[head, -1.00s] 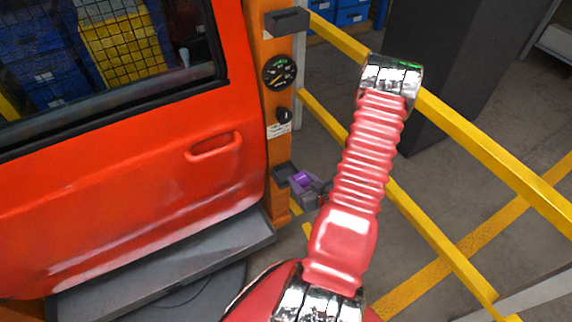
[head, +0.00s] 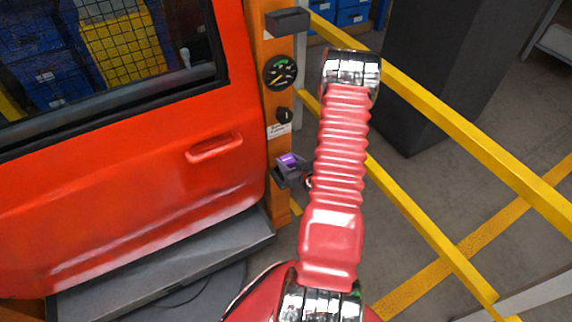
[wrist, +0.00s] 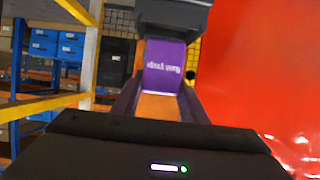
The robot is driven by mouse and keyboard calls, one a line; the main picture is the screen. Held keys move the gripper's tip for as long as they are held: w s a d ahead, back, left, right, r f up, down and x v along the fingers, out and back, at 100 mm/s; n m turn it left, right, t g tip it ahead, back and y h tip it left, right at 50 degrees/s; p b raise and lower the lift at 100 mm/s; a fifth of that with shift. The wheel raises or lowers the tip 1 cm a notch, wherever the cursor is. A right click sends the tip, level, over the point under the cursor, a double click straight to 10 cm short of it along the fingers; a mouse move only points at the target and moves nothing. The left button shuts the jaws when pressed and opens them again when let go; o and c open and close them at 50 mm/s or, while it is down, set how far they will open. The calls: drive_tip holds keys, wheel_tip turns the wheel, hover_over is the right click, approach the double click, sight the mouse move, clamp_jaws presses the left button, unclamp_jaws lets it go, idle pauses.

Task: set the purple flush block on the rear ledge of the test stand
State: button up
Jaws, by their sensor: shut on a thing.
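The purple flush block (head: 288,160) is between my gripper's jaws, in front of the lower part of the orange test stand post (head: 281,205) in the head view. My gripper (head: 290,176) is shut on it, partly hidden behind my arm. In the wrist view the block (wrist: 163,68) shows its lettered purple face between the fingers (wrist: 160,100). A dark grey ledge (head: 287,21) juts from the top of the post. A lower dark ledge (head: 274,176) is mostly hidden behind the gripper. I cannot tell whether the block touches it.
The red door (head: 120,190) stands close left of the post, above a grey step (head: 160,270). A gauge (head: 280,72) and a black knob (head: 283,115) are on the post. Yellow rails (head: 470,125) and a dark column (head: 440,70) stand to the right.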

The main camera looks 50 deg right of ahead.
drive_tip(key=shift+w+d, duration=0.15)
drive_tip(key=shift+w, duration=0.35)
drive_tip(key=shift+w+f, duration=0.15)
drive_tip(key=shift+f, duration=1.55)
drive_tip(key=shift+f, duration=0.1)
drive_tip(key=o, duration=1.2)
drive_tip(key=v, duration=1.2)
